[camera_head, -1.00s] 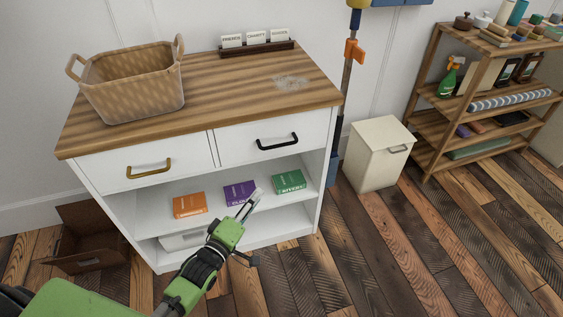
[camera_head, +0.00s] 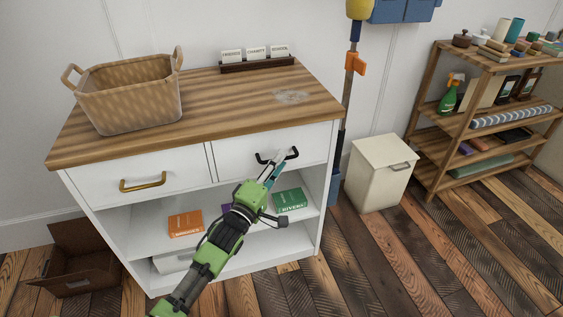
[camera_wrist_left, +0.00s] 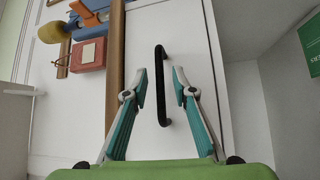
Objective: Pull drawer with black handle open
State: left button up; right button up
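The drawer with the black handle (camera_head: 236,158) is the right one of two in the white cabinet, and it is shut. Its black handle (camera_head: 293,153) is partly hidden behind my gripper in the head view. In the left wrist view the black handle (camera_wrist_left: 159,85) stands between my open fingertips, with a gap on each side. My left gripper (camera_head: 276,162) is in front of the drawer; its teal fingers also show in the left wrist view (camera_wrist_left: 159,88). I cannot tell whether the fingertips reach past the bar. My right gripper is not in view.
The left drawer has a brass handle (camera_head: 143,182). A wicker basket (camera_head: 130,100) and a card holder (camera_head: 257,64) stand on the wooden top. An orange box (camera_head: 185,223) and a green box (camera_head: 290,201) lie on the shelf below. A cream bin (camera_head: 377,177) stands to the right.

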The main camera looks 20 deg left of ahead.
pick_arm(q)
jog(key=shift+x, duration=0.95)
grip_shut()
jog(key=shift+s, duration=0.1)
